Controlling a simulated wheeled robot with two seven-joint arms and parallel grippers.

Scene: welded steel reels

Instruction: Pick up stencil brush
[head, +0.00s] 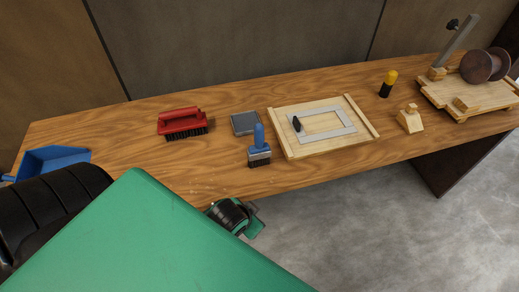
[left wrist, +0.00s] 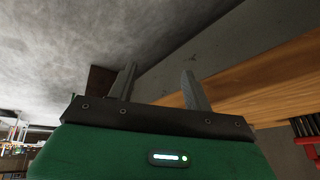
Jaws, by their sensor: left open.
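A brush with a blue handle and dark bristles (head: 259,153) stands upright near the table's front edge in the head view. A short yellow-topped, black-bottomed piece (head: 388,84) stands farther right; I cannot tell for certain which of the two is the stencil brush. My left gripper (left wrist: 158,80) is open and empty in the left wrist view, its two fingers apart over the floor beside the table edge. Neither piece shows between its fingers. In the head view my green arm covers the lower left. My right gripper is not in view.
The wooden table (head: 215,178) also holds a red brush (head: 180,120), a grey pad (head: 245,123), a wooden frame with a stencil plate (head: 345,113), a wooden block (head: 410,121) and a reel stand (head: 470,95). A blue dustpan (head: 52,160) lies at left.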

